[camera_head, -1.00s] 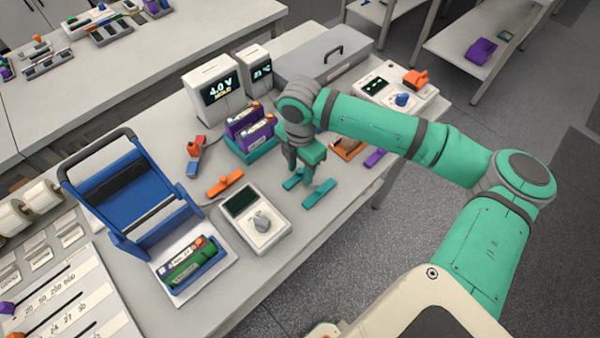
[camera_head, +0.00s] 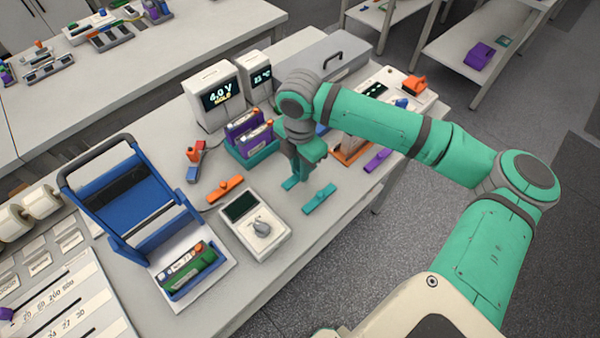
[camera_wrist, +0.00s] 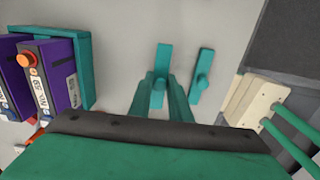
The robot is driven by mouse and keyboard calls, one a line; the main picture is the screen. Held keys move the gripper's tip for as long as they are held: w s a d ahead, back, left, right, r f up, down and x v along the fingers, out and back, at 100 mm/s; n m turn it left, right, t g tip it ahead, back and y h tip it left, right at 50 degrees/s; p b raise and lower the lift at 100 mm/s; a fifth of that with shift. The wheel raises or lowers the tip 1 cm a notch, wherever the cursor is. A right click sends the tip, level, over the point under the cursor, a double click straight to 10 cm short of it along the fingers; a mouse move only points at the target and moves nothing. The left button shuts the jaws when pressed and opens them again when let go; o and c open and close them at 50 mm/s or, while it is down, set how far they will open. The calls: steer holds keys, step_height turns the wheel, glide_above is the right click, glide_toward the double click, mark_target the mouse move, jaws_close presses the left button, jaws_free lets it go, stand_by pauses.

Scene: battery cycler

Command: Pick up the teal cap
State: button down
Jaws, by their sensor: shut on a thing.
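Two teal caps lie side by side on the bench, each a flat bar with a raised knob. My gripper (camera_wrist: 161,90) points down, shut on the knob of one teal cap (camera_wrist: 164,60), the left one in the wrist view. In the head view this held cap (camera_head: 290,183) is partly hidden by my gripper (camera_head: 304,181) and seems to be at bench level; I cannot tell if it is clear of the surface. The other teal cap (camera_head: 320,199) lies free just beside it, and it also shows in the wrist view (camera_wrist: 205,68).
A teal tray (camera_head: 256,160) with purple batteries stands close to the left of my gripper. A dial meter (camera_head: 256,222) and an orange cap (camera_head: 225,189) lie nearer the left front. A purple cap (camera_head: 377,160) lies to the right. The bench's front edge is close.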

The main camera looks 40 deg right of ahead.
steer(key=s+a+r, duration=0.2)
steer(key=s+r, duration=0.8)
steer(key=s, duration=0.3)
steer(key=shift+s+a, duration=0.2)
steer(key=shift+s, duration=0.15)
